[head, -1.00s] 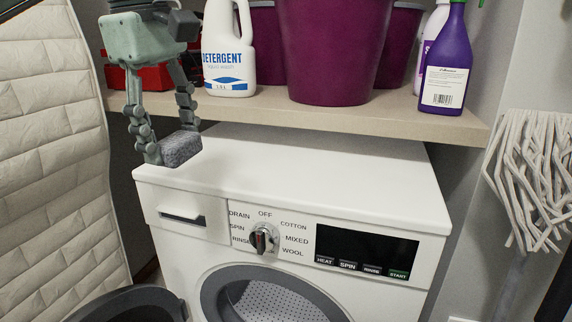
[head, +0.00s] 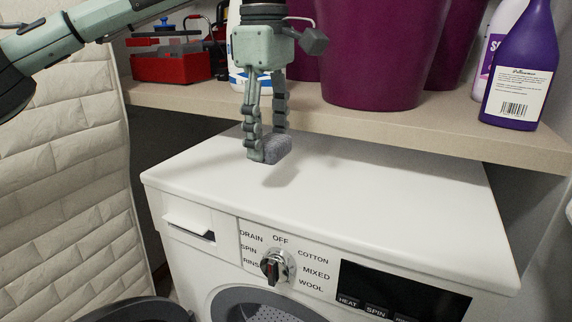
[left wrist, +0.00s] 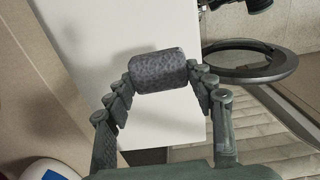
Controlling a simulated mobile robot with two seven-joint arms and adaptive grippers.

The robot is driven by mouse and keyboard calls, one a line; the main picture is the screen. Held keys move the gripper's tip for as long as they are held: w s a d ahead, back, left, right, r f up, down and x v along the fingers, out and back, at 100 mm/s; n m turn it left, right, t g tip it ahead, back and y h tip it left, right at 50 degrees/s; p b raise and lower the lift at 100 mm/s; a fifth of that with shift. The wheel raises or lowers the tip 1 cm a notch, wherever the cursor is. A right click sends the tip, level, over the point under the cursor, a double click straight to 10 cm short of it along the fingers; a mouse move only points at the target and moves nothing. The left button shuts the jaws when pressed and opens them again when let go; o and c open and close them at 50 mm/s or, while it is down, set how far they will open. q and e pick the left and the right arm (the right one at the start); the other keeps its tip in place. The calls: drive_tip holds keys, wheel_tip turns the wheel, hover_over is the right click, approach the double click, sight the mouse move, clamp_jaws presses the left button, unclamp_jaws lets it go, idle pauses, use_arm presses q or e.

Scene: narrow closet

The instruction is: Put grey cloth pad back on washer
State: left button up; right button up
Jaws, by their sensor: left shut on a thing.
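The grey cloth pad (head: 278,148) is between the fingers of my left gripper (head: 268,145), which is shut on it. In the head view the pad is over the rear left part of the washer's white top (head: 330,195); whether it touches the top is hard to tell. In the left wrist view the pad (left wrist: 158,71) is held between both fingertips, with the washer top (left wrist: 150,120) behind it. My right gripper is not in view.
A shelf (head: 400,125) runs just behind and above the washer top. It holds a red toolbox (head: 170,68), a mostly hidden detergent bottle (head: 235,75), purple buckets (head: 380,50) and a purple bottle (head: 520,75). The front and right of the washer top are clear.

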sight(284, 136)
use_arm(q)
drive_tip(key=shift+w+d+f, duration=0.3)
drive_tip(key=shift+d+f, duration=0.15)
drive_tip(key=shift+d, duration=0.15)
drive_tip(key=shift+w+d+f, duration=0.25)
drive_tip(key=shift+d+f, duration=0.15)
drive_tip(key=shift+d, duration=0.2)
wheel_tip(284, 136, down, 3)
drive_tip(key=shift+f, duration=0.4)
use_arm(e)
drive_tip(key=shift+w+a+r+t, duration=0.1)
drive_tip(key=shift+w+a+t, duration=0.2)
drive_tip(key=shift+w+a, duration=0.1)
use_arm(q)
drive_tip(key=shift+f, duration=0.1)
drive_tip(key=o, duration=1.1)
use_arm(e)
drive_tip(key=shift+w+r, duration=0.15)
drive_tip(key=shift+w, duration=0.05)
